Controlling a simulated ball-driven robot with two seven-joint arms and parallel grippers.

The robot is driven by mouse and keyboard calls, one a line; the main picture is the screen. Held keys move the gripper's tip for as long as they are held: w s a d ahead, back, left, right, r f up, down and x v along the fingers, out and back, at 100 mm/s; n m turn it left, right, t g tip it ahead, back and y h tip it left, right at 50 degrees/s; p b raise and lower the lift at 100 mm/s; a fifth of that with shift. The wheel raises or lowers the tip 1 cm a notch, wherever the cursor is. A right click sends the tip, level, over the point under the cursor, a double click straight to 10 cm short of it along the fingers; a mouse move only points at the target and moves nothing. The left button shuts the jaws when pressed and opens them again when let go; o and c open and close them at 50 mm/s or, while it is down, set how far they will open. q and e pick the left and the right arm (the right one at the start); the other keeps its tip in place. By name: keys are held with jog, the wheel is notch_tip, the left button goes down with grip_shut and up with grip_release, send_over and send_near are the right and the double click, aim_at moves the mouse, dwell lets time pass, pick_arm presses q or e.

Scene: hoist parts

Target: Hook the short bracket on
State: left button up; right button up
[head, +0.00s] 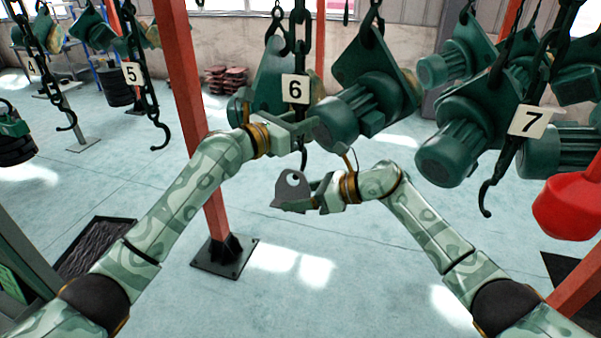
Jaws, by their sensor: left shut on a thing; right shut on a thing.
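The short bracket (287,193) is a grey plate with a round hole near its top. My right gripper (312,198) is shut on it from the right and holds it in the air. The dark hook (304,158) of the chain marked 6 hangs just above the bracket, near its hole. I cannot tell whether hook and hole touch. My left gripper (303,131) is above the bracket and is shut on the hook's shank, below the 6 tag (295,89). The jaws partly hide the shank.
Green hoist motors (352,110) hang close behind and right of my grippers. Hook 5 (160,137) hangs at left and hook 7 (487,196) at right. A red post (186,80) stands behind my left arm. A red part (570,205) hangs at far right.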

jog(key=shift+w, duration=0.15)
dwell(0.4)
jog(key=shift+w+d+f, duration=0.15)
jog(key=shift+w+d, duration=0.1)
jog(key=shift+w, duration=0.35)
jog(key=shift+w, duration=0.25)
jog(key=shift+w+d+f, duration=0.15)
jog(key=shift+w+f, duration=0.1)
jog(key=shift+w, duration=0.15)
dwell(0.4)
jog(key=shift+w+f, duration=0.1)
jog(key=shift+w+d+f, duration=0.25)
jog(key=shift+w, duration=0.3)
jog(key=shift+w+n, duration=0.15)
jog(key=shift+n, duration=0.15)
dwell(0.4)
jog(key=shift+w+d+f+t, duration=0.1)
jog(key=shift+w+d+t, duration=0.05)
jog(key=shift+w+t, duration=0.2)
